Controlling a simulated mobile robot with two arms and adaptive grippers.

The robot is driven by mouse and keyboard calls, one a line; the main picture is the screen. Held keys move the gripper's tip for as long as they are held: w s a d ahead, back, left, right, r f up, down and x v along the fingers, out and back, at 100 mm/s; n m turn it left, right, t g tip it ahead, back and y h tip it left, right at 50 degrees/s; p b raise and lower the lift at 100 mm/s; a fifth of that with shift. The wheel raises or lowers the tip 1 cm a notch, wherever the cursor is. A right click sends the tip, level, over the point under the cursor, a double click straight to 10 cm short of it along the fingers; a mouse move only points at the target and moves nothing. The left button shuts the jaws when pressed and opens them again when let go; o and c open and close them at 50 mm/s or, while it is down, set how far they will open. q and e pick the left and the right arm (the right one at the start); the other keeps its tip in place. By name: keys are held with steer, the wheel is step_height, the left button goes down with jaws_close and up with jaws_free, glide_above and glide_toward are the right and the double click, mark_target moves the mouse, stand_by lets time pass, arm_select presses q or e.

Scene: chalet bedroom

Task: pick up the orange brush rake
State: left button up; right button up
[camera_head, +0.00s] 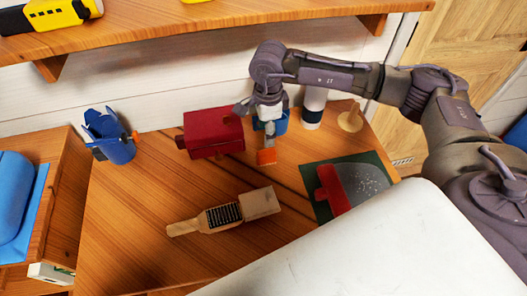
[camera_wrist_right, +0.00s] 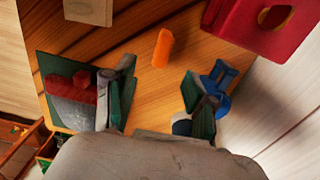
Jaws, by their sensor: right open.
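A small orange piece (camera_head: 266,157), which I take for the orange brush rake, is on the wooden desk just below my right gripper (camera_head: 268,122) in the head view. In the right wrist view the orange piece (camera_wrist_right: 162,48) shows as a short narrow block beyond the fingertips, roughly in line with the gap between them. My right gripper (camera_wrist_right: 158,95) is open, its fingers spread wide with nothing between them. No contact with the orange piece shows. Whether the piece has a handle I cannot tell. My left gripper is not in view.
A red box (camera_head: 212,132) stands left of the gripper. A blue item (camera_wrist_right: 222,78) and a white-and-dark cylinder (camera_head: 313,106) are close to its right. A wooden brush (camera_head: 200,220), pale block (camera_head: 260,203) and green board (camera_head: 312,177) lie nearer. A shelf (camera_head: 200,22) overhangs behind.

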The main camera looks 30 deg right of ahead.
mark_target(267, 152)
steer(key=f, duration=0.2)
steer(key=f+p, duration=0.1)
steer(key=f, duration=0.2)
steer(key=f+p, duration=0.1)
steer(key=f, duration=0.2)
steer(key=shift+d, duration=0.25)
steer(key=shift+f+p, duration=0.4)
steer(key=shift+f, duration=0.25)
steer(key=f, duration=0.2)
steer(key=f+p, duration=0.1)
steer(key=shift+w+f, duration=0.25)
steer(key=shift+f, duration=0.4)
steer(key=shift+c, duration=0.3)
jaws_close()
